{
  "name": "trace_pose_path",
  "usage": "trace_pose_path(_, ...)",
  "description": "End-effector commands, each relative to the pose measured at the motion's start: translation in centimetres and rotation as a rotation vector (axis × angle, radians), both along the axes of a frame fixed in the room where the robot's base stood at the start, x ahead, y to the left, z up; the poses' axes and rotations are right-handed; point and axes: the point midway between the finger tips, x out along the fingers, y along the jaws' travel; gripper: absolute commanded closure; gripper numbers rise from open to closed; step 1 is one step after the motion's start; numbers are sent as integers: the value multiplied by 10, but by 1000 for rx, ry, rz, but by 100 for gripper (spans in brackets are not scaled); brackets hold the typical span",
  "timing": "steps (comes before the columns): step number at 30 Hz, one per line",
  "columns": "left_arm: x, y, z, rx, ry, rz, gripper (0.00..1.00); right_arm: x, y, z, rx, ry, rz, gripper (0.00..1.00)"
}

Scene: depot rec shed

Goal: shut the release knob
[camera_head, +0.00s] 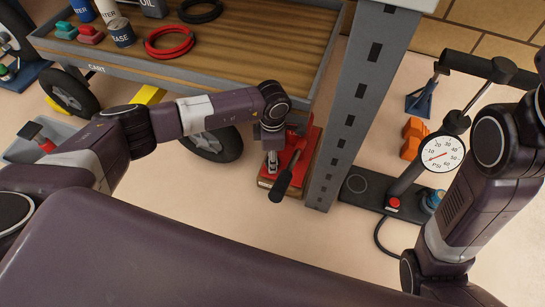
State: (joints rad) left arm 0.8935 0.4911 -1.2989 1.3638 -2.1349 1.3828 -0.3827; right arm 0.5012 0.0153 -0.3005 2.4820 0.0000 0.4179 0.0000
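The grey slotted post (349,120) rises right of the jack. A cart (215,35) with cans and hoses stands behind. At right are a floor pump with a gauge (442,153), an orange chock (412,138) and a blue stand (420,98). Floor below the jack is clear.

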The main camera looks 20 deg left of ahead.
Motion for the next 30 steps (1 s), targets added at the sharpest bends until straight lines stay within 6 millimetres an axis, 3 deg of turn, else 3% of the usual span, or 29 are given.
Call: trace_pose_path(30, 0, 0, 0, 0, -1, -940, 90, 9, 1, -4, -6, 27, -4, 57)
